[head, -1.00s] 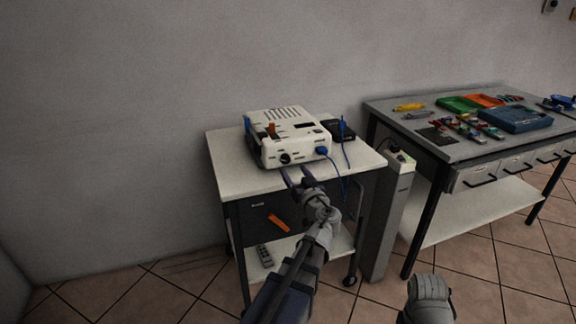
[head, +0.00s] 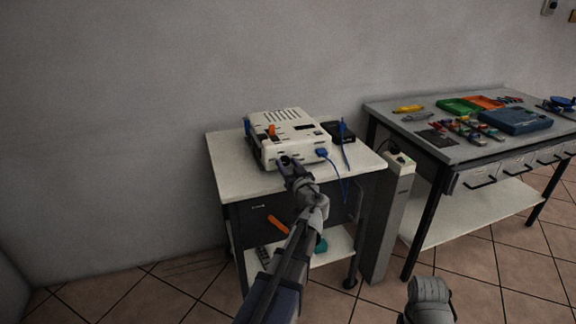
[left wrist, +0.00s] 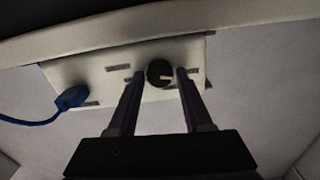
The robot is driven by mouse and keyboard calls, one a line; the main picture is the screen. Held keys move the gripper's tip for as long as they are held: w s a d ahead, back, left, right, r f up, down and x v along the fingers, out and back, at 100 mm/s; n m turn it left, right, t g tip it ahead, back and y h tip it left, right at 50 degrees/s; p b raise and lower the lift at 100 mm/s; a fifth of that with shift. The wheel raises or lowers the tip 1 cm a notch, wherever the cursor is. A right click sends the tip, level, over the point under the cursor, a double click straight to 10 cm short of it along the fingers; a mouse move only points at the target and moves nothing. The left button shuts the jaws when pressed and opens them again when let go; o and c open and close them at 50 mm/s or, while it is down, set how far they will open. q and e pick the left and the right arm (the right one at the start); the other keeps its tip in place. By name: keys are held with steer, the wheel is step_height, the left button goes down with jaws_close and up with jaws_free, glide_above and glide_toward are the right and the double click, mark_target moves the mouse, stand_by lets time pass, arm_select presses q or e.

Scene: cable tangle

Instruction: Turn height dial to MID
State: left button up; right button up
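A cream box-shaped device (head: 296,122) stands on a white-topped cart. A round black dial (left wrist: 159,72) with a pale pointer line sits on its front panel in the left wrist view, where the line points right. The small labels around it are too blurred to read. My left gripper (head: 288,160) is at the front panel and hides the dial in the head view. In the left wrist view my left gripper (left wrist: 160,70) is open, one finger on each side of the dial, with small visible gaps.
A blue plug (head: 322,153) with a cable is in the device's front, beside my left gripper; the cable hangs over the cart's edge. An orange drawer handle (head: 278,225) is below. A grey workbench (head: 462,149) with trays and tools stands at the right.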

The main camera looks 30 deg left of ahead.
arm_select(q)
jaws_close()
steer(key=shift+m, duration=0.4)
steer(key=m, duration=0.9)
steer(key=shift+d, duration=0.1)
steer(key=shift+w+d, duration=0.1)
steer(key=shift+d, duration=0.05)
stand_by(1.1)
steer(key=shift+o, duration=1.7)
jaws_free()
steer(key=shift+w+f, duration=0.1)
